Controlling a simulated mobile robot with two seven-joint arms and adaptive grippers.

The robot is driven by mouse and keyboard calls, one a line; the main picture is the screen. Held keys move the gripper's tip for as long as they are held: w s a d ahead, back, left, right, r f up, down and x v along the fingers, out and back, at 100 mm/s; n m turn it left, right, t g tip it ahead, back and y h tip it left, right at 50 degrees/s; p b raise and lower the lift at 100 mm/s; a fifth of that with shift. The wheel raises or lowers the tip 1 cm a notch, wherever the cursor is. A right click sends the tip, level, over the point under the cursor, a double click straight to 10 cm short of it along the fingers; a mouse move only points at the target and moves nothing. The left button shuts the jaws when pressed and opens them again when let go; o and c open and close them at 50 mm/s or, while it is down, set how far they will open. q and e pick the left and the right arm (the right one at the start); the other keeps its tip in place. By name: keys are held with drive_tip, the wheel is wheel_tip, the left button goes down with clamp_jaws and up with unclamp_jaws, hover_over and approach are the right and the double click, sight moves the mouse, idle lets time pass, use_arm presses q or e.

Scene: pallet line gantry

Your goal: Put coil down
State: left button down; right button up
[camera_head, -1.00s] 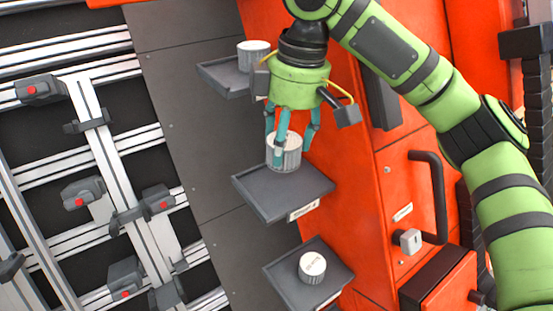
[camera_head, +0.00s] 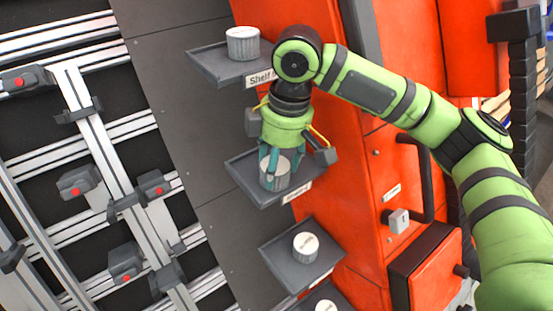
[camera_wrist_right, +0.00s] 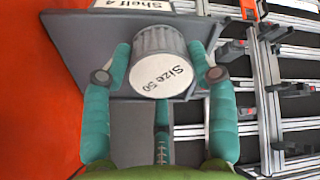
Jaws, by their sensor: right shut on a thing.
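My right gripper (camera_head: 274,165) is shut on a grey ribbed coil (camera_head: 274,174) with a pale top. In the right wrist view the coil (camera_wrist_right: 160,65) reads "Size 50", with teal fingers on both sides of it. I cannot tell whether the coil's base touches the shelf. My left gripper is not in view.
Another coil (camera_head: 243,43) stands on the upper shelf (camera_head: 205,62). A third coil (camera_head: 305,247) stands on the lower shelf (camera_head: 290,275), and another coil top (camera_head: 326,307) shows at the bottom edge. An orange cabinet (camera_head: 350,180) with a handle stands right of the shelves.

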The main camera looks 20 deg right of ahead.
sight(285, 167)
drive_tip(key=o, duration=1.4)
drive_tip(key=shift+o, duration=0.2)
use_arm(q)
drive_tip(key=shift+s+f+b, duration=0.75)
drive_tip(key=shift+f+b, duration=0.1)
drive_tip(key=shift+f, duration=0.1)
use_arm(e)
wheel_tip(285, 167, up, 12)
drive_tip(key=d, duration=0.1)
drive_tip(key=shift+s+d, duration=0.25)
drive_tip(key=shift+s, duration=0.2)
drive_tip(key=shift+f, duration=0.1)
